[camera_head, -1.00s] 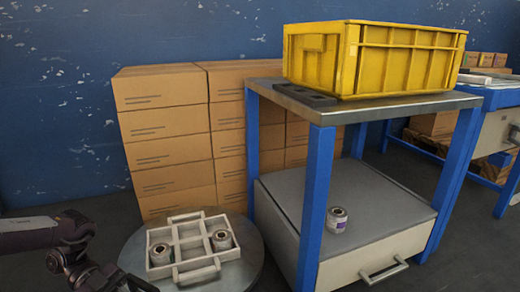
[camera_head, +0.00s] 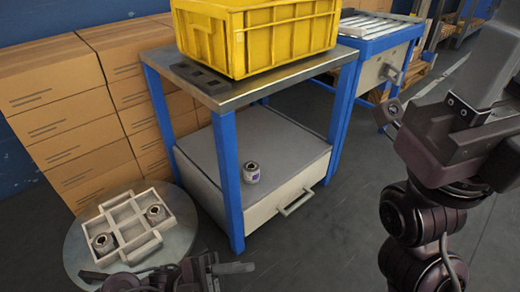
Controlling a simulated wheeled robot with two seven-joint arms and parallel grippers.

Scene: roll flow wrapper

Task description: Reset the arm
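My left gripper (camera_head: 180,276) is at the bottom edge, just in front of the white tray, partly cut off. Nothing shows held in it, but I cannot tell whether its fingers are open or shut. My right arm (camera_head: 425,200) fills the right side, raised over the floor and apart from the furniture. Its dark end (camera_head: 450,135) is folded up, and its fingers do not show clearly.
The tray lies on a round grey table (camera_head: 73,250). A blue-legged workbench (camera_head: 228,180) carries a yellow crate (camera_head: 270,40) and has a handled drawer (camera_head: 272,205) below. Stacked cartons (camera_head: 70,125) stand behind left. A roller conveyor (camera_head: 375,30) is behind right. Open floor (camera_head: 320,250) lies in front.

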